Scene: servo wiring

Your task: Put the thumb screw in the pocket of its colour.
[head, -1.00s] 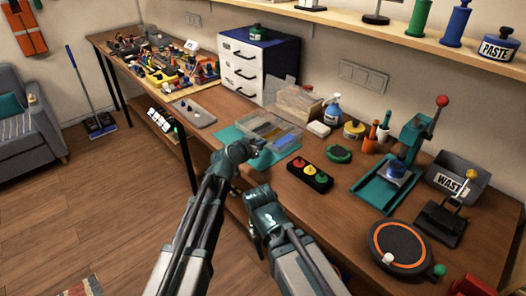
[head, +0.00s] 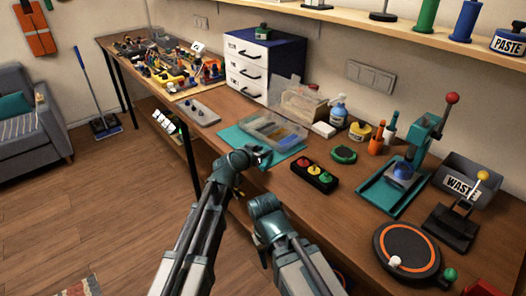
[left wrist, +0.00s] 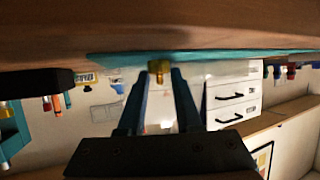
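A small yellow thumb screw (left wrist: 159,68) shows between the fingertips of my left gripper (left wrist: 160,76) in the left wrist view, close to the teal mat. It spans most of the gap; whether the fingers press on it I cannot tell. In the head view my left gripper (head: 262,156) is low over the mat (head: 231,137), at the near side of the clear tray (head: 292,142). The tray has coloured pockets, among them blue and yellow-brown ones. The screw cannot be made out in the head view. My right arm shows at the bottom, but its gripper is not visible.
Right of the mat stand a black box with red, yellow and green buttons (head: 314,177) and a green round item (head: 343,154). A grey plate with pegs (head: 199,114) lies to the left. A teal press (head: 412,160) stands to the right.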

